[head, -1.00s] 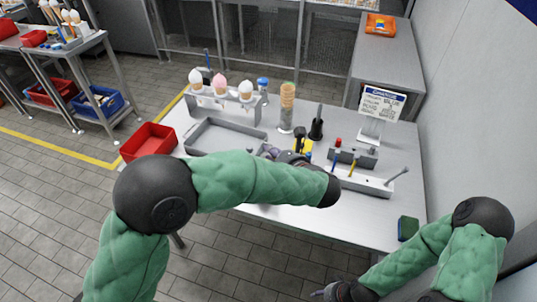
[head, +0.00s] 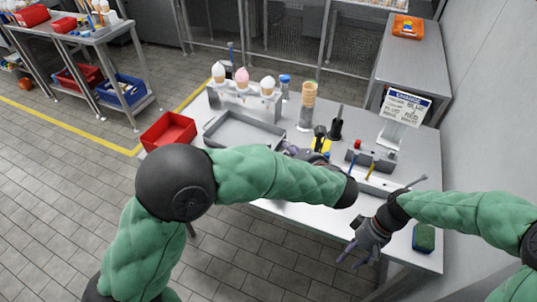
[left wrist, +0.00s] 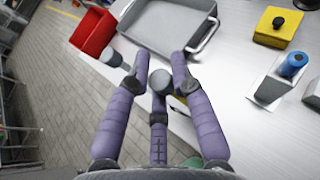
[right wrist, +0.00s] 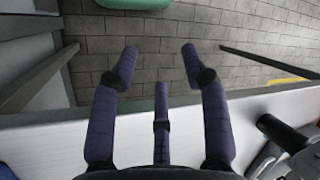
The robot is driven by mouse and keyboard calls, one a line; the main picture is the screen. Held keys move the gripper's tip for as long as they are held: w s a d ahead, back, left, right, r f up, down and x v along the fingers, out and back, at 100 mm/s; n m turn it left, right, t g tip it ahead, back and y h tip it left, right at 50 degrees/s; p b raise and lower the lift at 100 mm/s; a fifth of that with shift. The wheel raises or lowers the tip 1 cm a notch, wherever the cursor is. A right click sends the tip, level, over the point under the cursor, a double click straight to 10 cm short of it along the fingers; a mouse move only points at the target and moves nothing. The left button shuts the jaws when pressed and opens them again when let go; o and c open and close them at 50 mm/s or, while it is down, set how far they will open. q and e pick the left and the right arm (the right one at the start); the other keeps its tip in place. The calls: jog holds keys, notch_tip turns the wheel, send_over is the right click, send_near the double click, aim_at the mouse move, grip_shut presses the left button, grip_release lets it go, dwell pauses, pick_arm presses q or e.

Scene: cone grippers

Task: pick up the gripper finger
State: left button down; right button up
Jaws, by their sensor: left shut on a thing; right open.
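My left gripper (head: 297,151) is over the table, right of the grey tray, and partly hidden behind my left arm. In the left wrist view its purple fingers (left wrist: 160,62) are closed around a grey round-ended piece (left wrist: 160,82). Most of that piece is hidden by the fingers, and I cannot tell from its shape whether it is the gripper finger. My right gripper (head: 358,250) is open and empty, just off the table's front edge. In the right wrist view its spread fingers (right wrist: 158,62) have the floor below them.
A red bin (head: 168,131) is at left.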

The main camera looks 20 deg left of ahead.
jog(key=w+a+r+t, duration=0.4)
jog(key=w+a+r, duration=0.2)
jog(key=w+r, duration=0.6)
jog(key=w+a+r+t+y, duration=0.1)
jog(key=w+a+r+t, duration=0.1)
jog(key=w+a+r, duration=0.35)
jog(key=w+a+r+t+y, duration=0.1)
jog(key=w+a+r, duration=0.15)
jog(key=r, duration=0.55)
notch_tip(320, 180, up, 6)
jog(key=n+h, duration=0.2)
send_over(268, 143)
jog(key=s+d, duration=0.2)
jog(key=d, duration=0.2)
jog(key=shift+s+a+x, duration=0.1)
jog(key=shift+s+x, duration=0.05)
jog(key=shift+x, duration=1.85)
jog(key=shift+s+a+x, duration=0.1)
jog(key=shift+s+x, duration=0.05)
jog(key=shift+x, duration=1.85)
jog(key=shift+s+a+x, duration=0.1)
jog(key=shift+s+x, duration=0.05)
jog(key=shift+x, duration=1.9)
